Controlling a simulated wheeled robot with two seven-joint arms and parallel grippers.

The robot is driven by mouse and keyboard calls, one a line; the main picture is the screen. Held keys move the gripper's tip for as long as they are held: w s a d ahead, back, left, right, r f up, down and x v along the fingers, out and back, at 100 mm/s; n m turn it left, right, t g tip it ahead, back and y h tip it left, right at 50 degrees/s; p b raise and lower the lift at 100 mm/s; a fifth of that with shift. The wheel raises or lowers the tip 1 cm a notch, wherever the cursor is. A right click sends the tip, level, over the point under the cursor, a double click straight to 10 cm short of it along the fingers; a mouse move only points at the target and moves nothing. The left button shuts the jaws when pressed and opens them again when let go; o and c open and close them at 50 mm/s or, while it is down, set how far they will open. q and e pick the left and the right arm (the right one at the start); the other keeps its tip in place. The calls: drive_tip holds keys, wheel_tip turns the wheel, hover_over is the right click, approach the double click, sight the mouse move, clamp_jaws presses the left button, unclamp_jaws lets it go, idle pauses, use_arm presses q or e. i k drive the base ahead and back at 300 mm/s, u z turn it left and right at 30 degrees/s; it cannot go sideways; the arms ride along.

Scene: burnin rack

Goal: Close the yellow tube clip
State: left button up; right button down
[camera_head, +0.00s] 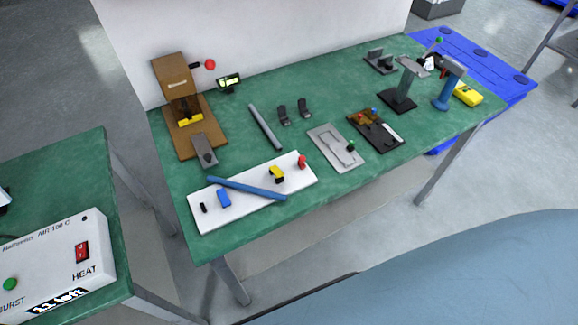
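A small clip with a yellow top and dark base (277,173) stands on a white board (212,220) at the front left of the green table. A blue tube (245,188) lies slantwise across the board, its right end just in front of the yellow clip. I cannot tell whether the tube touches the clip or whether the clip is open. A blue clip (224,198), a small black piece (203,208) and a red clip (301,161) are on the same board. Neither gripper is in view.
Behind the board are a brown press (172,75), a grey bar (265,127) and two dark stands (284,116). A grey plate (322,138) and tool tray (385,142) lie to the right. A white heater box (45,255) sits on another table at lower left.

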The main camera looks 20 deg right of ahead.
sight(276, 171)
drive_tip(key=z, duration=1.2)
drive_tip(key=k, duration=0.65)
drive_tip(key=u, duration=1.25)
drive_tip(key=i, duration=0.5)
drive_tip(key=z, duration=0.05)
